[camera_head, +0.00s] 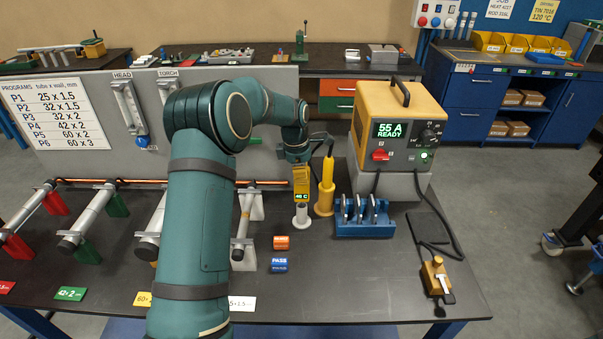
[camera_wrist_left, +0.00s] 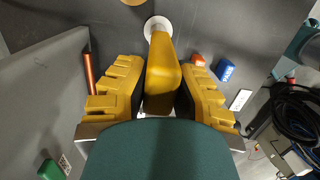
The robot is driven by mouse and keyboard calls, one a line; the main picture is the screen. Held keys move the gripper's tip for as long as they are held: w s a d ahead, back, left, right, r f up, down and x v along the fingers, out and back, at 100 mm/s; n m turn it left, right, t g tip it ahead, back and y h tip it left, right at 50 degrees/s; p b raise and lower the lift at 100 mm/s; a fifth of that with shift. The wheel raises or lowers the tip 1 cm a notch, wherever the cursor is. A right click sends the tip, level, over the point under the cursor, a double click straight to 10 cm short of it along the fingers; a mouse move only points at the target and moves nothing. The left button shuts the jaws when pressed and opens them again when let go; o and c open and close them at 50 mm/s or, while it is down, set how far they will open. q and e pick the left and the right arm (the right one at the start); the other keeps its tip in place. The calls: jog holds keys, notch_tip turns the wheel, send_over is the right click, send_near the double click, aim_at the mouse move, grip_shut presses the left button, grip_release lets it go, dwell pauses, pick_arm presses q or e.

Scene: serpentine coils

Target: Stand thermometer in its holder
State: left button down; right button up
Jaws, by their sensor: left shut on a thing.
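The yellow thermometer (camera_head: 301,184), its small display lit with a reading, is upright below my left gripper (camera_head: 298,153) in the head view. In the left wrist view the thermometer (camera_wrist_left: 163,78) sits between the two yellow fingers, which are shut on it. Its lower end meets the pale round holder (camera_head: 302,218), which stands on the dark table. The holder's round base (camera_wrist_left: 151,23) shows around that end in the wrist view. I cannot tell how deep the lower end sits. My right gripper is in neither view.
A yellow torch-like tool (camera_head: 326,186) stands close to the right of the holder. Beyond it are a blue rack (camera_head: 365,229) and an orange-yellow power unit (camera_head: 390,105). Orange (camera_head: 281,242) and blue (camera_head: 279,265) blocks lie in front.

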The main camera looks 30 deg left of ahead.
pick_arm(q)
jog(key=shift+f+b, duration=0.4)
jog(key=shift+f, duration=0.65)
jog(key=c, duration=0.9)
grip_release()
jog(key=shift+o, duration=0.2)
jog(key=shift+r, duration=0.1)
